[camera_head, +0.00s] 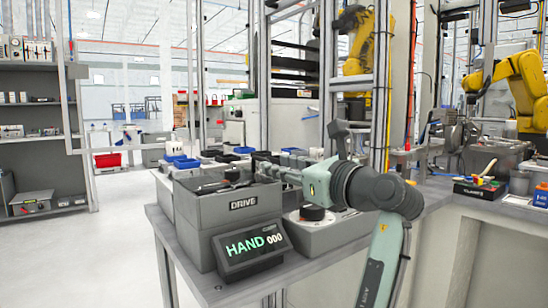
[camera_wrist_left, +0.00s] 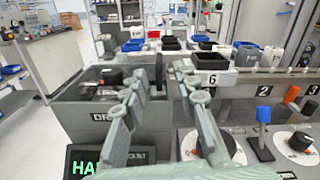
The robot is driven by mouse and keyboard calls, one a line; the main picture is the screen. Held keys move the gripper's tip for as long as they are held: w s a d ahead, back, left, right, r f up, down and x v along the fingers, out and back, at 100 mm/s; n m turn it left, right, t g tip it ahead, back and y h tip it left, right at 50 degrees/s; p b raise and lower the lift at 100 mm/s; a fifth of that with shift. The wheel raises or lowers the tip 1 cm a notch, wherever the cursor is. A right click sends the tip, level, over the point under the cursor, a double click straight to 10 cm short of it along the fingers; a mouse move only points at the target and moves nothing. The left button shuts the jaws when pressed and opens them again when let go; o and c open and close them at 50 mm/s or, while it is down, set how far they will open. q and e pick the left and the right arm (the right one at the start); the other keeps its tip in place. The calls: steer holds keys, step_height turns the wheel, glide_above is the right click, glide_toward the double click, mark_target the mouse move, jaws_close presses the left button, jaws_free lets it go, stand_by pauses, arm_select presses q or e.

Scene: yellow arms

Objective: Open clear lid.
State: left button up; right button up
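A grey box labelled DRIVE (camera_head: 222,212) stands on the bench, with a dark recessed top holding a black knob (camera_wrist_left: 110,77). I cannot clearly make out a clear lid over it in either view. My left gripper (camera_head: 272,168) is at the right end of the box top, reaching in from the right of the head view. In the left wrist view its two grey fingers (camera_wrist_left: 163,76) are spread apart. A thin dark upright piece (camera_wrist_left: 158,72) shows between the fingertips. I cannot tell whether they touch it. My right gripper is not in view.
A display reading HAND 000 (camera_head: 252,248) leans before the box. A grey panel with a black dial (camera_head: 312,213) sits right of it, under my arm. Small blue and black bins (camera_head: 186,162) stand behind. Numbered stations with orange and blue handles (camera_wrist_left: 262,112) lie right.

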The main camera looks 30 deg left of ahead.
mark_target(259, 159)
arm_select(q)
steer(key=x, duration=0.7)
steer(key=shift+a+r, duration=0.1)
steer(key=shift+a, duration=0.25)
jaws_close()
